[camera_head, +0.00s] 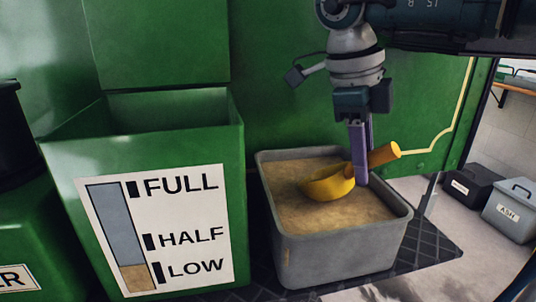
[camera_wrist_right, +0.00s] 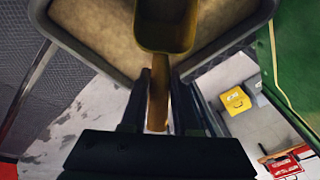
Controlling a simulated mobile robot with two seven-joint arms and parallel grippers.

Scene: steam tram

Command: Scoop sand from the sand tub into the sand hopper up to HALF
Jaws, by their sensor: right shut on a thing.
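A grey sand tub (camera_head: 340,255) stands right of the hopper, with tan sand (camera_head: 290,205) in it. A yellow scoop (camera_head: 326,188) is at the sand, its bowl low over or in the surface; I cannot tell how deep. My right gripper (camera_head: 360,170) is shut on the scoop's handle (camera_head: 385,154), coming down from above. In the right wrist view the scoop's bowl (camera_wrist_right: 166,25) points into the tub (camera_wrist_right: 75,45). The green sand hopper (camera_head: 215,150) stands at left, open on top. Its gauge (camera_head: 118,235) shows sand colour at the bottom, around LOW and below HALF. My left gripper is not in view.
A green wall (camera_head: 280,80) rises behind the tub and hopper. A dark patterned mat (camera_head: 430,245) lies under the tub. A grey box marked ASH (camera_head: 512,212) and a dark box (camera_head: 470,190) stand at right. The hopper's right wall is close to the tub.

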